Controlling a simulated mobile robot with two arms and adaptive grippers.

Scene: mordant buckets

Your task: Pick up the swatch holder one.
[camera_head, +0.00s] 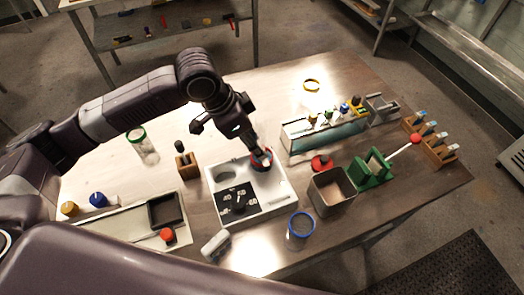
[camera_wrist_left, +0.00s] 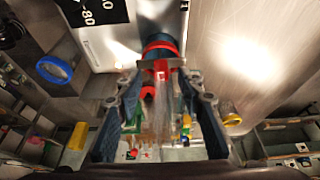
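I cannot tell for sure which thing is swatch holder one. Two small wooden holders with pale-tipped pieces, one farther (camera_head: 412,123) and one nearer (camera_head: 438,152), stand at the table's right end. My left gripper (camera_head: 261,152) points down at a red-banded round thing in the white station (camera_head: 277,208). In the left wrist view, the fingers of my left gripper (camera_wrist_left: 160,85) stand apart, with red and clear shapes between them. The red-banded cylinder (camera_wrist_left: 160,45) shows just beyond. Whether the fingers grip anything is unclear. My right gripper is out of view.
A green rack (camera_head: 371,172) and an open square bin (camera_head: 331,190) stand right of the station. A white-framed rack (camera_head: 325,139) with several small items is behind. A blue-rimmed jar (camera_head: 301,226) is near the front edge. The back middle of the table is mostly clear.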

